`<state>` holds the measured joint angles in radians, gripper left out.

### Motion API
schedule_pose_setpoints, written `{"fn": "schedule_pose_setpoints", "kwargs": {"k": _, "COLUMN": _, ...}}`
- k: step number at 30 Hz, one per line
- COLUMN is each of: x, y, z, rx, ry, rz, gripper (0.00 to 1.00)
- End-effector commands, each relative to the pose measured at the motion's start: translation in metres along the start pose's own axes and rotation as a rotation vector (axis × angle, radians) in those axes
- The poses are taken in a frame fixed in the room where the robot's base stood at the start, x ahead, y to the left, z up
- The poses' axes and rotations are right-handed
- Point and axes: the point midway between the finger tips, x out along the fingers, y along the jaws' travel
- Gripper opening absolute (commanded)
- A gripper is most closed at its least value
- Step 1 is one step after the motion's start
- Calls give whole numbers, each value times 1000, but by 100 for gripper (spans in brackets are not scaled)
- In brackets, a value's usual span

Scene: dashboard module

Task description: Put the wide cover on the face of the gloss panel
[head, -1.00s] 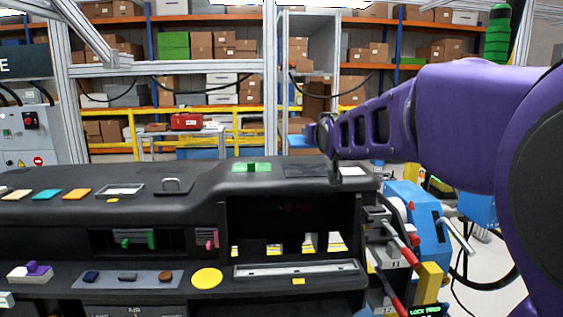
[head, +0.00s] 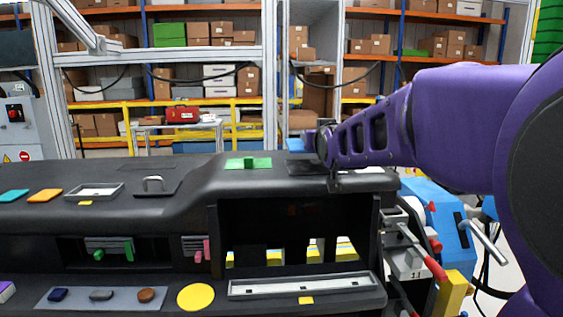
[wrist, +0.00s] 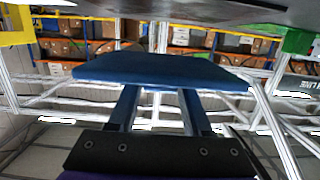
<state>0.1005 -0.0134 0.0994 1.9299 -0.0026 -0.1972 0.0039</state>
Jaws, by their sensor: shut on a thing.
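My gripper (wrist: 160,108) is shut on a wide, flat blue plate, the wide cover (wrist: 165,70), held across the fingertips in the wrist view. In the head view a small blue part of the cover (head: 297,145) shows past the end of my purple arm, above the back edge of the dashboard. A dark, slightly shiny rectangle on the dashboard top, which looks like the gloss panel (head: 304,169), lies just below my wrist and is partly hidden by it. The cover appears apart from it.
The black dashboard (head: 150,225) fills the lower view. A green pad (head: 248,163) with a raised block lies left of the dark rectangle. A blue device (head: 440,220) stands at the right.

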Motion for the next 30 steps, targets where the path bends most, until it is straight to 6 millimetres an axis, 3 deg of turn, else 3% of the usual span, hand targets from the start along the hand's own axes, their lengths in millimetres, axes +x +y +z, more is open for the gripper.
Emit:
{"fn": "schedule_pose_setpoints", "kwargs": {"k": 7, "x": 1, "y": 0, "z": 42, "rx": 0, "ry": -2, "rz": 0, "gripper": 0}}
{"fn": "schedule_pose_setpoints", "kwargs": {"k": 20, "x": 1, "y": 0, "z": 48, "rx": 0, "ry": 1, "rz": 0, "gripper": 0}}
{"fn": "schedule_pose_setpoints", "kwargs": {"k": 21, "x": 1, "y": 0, "z": 47, "rx": 0, "ry": 0, "rz": 0, "gripper": 53}}
{"fn": "schedule_pose_setpoints", "kwargs": {"k": 26, "x": 1, "y": 0, "z": 47, "rx": 0, "ry": 0, "rz": 0, "gripper": 79}}
{"fn": "schedule_pose_setpoints", "kwargs": {"k": 30, "x": 1, "y": 0, "z": 47, "rx": 0, "ry": 0, "rz": 0, "gripper": 79}}
